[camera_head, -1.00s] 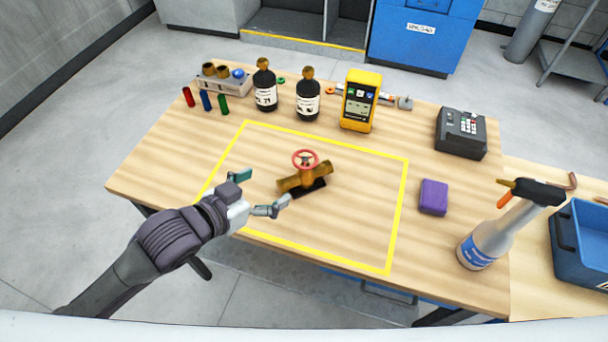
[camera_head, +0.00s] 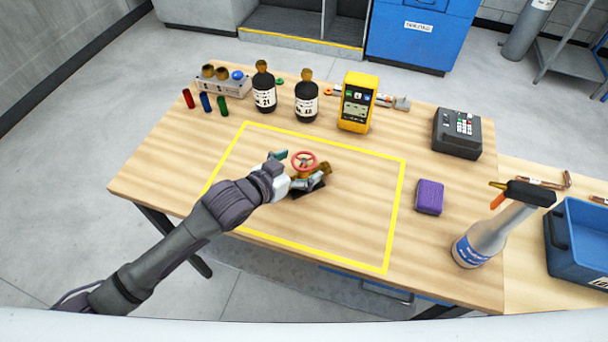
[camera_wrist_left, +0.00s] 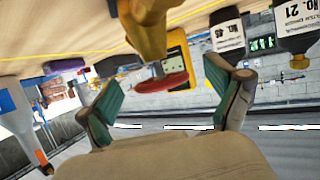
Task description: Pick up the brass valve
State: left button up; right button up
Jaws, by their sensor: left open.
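The brass valve (camera_head: 324,170) with its red handwheel (camera_head: 304,161) stands on a dark base inside the yellow outline on the table. My left gripper (camera_head: 296,170) reaches it from the left and hides part of its body. In the left wrist view, which looks upside down, the brass valve (camera_wrist_left: 146,28) and its red handwheel (camera_wrist_left: 161,84) lie ahead, between the lines of the two fingers. My left gripper (camera_wrist_left: 165,95) is open with green finger pads apart, and I cannot tell if either pad touches the valve. My right gripper is not in view.
Two black bottles (camera_head: 306,100), a yellow meter (camera_head: 357,102) and small coloured cylinders (camera_head: 206,101) stand behind the outline. A purple block (camera_head: 429,197) and a spray bottle (camera_head: 480,240) are to the right. The outline's right half is clear.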

pick_arm(q)
jog(key=shift+x, duration=1)
grip_shut()
jog(key=shift+r, duration=0.2)
